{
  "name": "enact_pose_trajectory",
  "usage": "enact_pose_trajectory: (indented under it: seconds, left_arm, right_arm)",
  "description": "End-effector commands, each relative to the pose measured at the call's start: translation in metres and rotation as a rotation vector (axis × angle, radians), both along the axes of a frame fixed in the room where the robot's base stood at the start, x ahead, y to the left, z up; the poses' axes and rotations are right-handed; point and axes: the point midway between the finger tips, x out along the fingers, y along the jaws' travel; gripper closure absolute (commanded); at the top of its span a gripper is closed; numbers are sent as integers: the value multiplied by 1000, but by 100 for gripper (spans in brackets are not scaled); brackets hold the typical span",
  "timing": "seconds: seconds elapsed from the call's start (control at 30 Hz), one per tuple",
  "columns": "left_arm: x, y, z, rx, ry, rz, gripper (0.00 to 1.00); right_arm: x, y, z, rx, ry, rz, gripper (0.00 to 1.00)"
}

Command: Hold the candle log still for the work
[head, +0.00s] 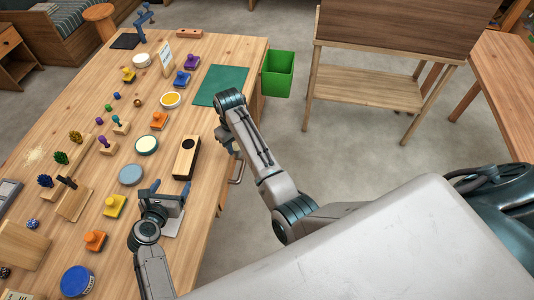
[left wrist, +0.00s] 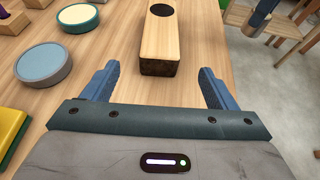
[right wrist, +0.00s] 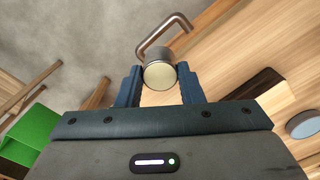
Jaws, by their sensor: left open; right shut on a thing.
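The candle log (head: 187,157) is a pale wooden block with a dark side and a round black hole in its top. It lies on the table near the right edge. My left gripper (head: 170,188) is open at its near end. In the left wrist view the log's end (left wrist: 158,68) is between the fingertips, with gaps on both sides. My right gripper (head: 235,150) is beyond the table edge, right of the log.
Several coloured blocks and round tins, including a grey-blue one (head: 131,174), stand left of the log. A green mat (head: 219,86) lies at the far right of the table. A green bin (head: 277,74) stands beyond it. Bare wood surrounds the log.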

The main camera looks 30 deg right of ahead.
Motion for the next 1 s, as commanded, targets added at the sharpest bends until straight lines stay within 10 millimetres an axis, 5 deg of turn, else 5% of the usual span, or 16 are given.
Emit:
enact_pose_trajectory:
  seconds: [0.2, 0.5, 0.77, 1.0]
  left_arm:
    - [0, 0, 0, 0, 0, 0, 20]
    - [0, 0, 0, 0, 0, 0, 20]
    - [7, -4, -3, -2, 1, 1, 20]
    - [40, -23, -18, -2, 0, -1, 20]
  right_arm:
    - [63, 68, 57, 2, -5, 122, 93]
    - [103, 130, 119, -1, -1, 255, 93]
    - [108, 143, 132, 0, 1, 285, 93]
    - [108, 142, 132, 0, 0, 284, 93]
